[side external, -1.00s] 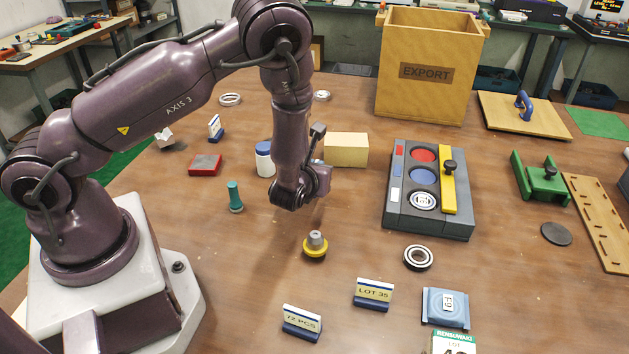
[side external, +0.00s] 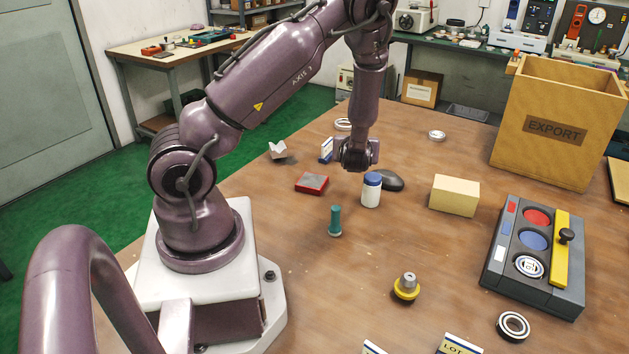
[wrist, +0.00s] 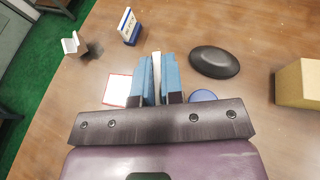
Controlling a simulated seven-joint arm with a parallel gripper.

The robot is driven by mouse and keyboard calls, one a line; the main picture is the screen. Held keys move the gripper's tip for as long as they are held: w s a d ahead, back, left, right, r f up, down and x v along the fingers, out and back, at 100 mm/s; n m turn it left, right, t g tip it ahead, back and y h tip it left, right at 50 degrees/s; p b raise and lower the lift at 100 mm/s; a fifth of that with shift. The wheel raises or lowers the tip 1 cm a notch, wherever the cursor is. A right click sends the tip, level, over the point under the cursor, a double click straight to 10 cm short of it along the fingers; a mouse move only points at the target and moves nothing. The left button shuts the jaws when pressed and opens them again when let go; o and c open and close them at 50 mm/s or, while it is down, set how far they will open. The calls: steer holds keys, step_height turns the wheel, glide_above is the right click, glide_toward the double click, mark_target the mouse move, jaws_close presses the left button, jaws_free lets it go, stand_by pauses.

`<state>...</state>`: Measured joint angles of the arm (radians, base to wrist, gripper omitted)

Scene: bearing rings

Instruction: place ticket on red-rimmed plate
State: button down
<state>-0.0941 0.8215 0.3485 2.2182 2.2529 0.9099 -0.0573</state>
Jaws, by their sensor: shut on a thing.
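In the wrist view my gripper (wrist: 157,62) is shut, with a thin pale edge of the ticket (wrist: 157,66) showing between its blue fingers. Most of the ticket is hidden by the fingers. The red-rimmed plate (wrist: 116,90) lies just left of the fingers, partly covered by my gripper. In the side view the plate (side external: 312,183) is a small flat square on the table, left of and nearer the camera than my gripper (side external: 357,160). The fingers and ticket cannot be made out there.
A white bottle with a blue cap (side external: 371,190) stands close to my gripper, beside a dark oval object (wrist: 214,62).

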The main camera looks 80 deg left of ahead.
steer(key=s+a+n+g, duration=0.3)
steer(key=s+a+g, duration=0.1)
steer(key=s+a, duration=0.4)
glide_above(312, 179)
steer(key=shift+n+y, duration=0.3)
steer(key=shift+n, duration=0.1)
step_height(312, 179, down, 4)
steer(key=shift+s+a, duration=0.1)
steer(key=shift+a, duration=0.05)
steer(key=shift+f, duration=2)
steer(key=shift+f, duration=0.15)
steer(key=c, duration=1.2)
jaws_free()
steer(key=shift+c, duration=0.2)
